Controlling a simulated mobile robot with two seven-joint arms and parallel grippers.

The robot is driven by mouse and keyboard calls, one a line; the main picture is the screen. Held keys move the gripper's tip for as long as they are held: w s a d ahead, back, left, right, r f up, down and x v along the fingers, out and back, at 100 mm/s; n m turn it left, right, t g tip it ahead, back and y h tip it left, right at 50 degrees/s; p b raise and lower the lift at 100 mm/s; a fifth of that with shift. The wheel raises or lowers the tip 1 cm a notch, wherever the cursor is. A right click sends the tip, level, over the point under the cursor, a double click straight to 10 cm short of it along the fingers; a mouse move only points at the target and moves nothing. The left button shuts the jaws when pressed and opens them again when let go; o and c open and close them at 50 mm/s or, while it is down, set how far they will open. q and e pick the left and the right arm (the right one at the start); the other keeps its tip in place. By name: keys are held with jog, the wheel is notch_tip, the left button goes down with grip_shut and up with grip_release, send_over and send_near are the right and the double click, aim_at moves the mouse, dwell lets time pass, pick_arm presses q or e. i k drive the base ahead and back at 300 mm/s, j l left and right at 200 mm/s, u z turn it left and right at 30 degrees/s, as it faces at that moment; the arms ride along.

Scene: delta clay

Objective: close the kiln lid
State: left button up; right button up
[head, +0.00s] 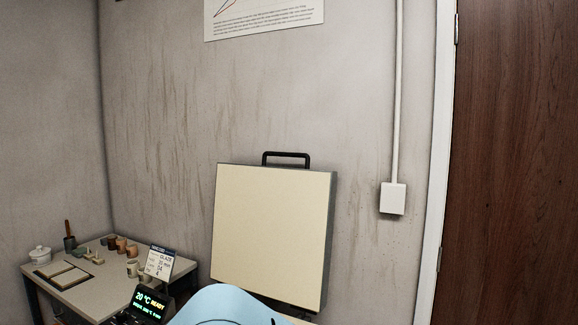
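The kiln lid (270,238) stands open and upright against the back wall, its cream inner face turned toward me. A black handle (286,156) sits on its top edge. The kiln body below is mostly hidden by a light blue shape at the bottom edge, which I cannot identify for sure. A control panel (148,300) at the lower left of the lid shows green and yellow text with "20 °C READY". Neither of my grippers shows in the head view.
A card (160,263) stands near the panel. A wall box (393,198) and a brown door (515,160) are at the right.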

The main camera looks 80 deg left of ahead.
aim_at(272, 236)
jog(key=i+u, duration=0.2)
jog(key=u, duration=0.25)
jog(key=i+u, duration=0.2)
jog(key=u, duration=0.25)
jog(key=i+l+u, duration=0.1)
jog(key=u, duration=0.35)
jog(key=i+u, duration=0.2)
jog(key=u, duration=0.25)
jog(key=i+l+u, duration=0.2)
jog(key=u, duration=0.2)
jog(key=i+l+u, duration=0.15)
jog(key=u, duration=0.3)
jog(key=i+l+u, duration=0.25)
jog(key=u, duration=0.2)
jog(key=i+l+u, duration=0.2)
jog(key=l+u, duration=0.25)
jog(key=i+l+u, duration=0.15)
jog(key=l+u, duration=0.1)
jog(key=l, duration=0.25)
jog(key=i, duration=0.05)
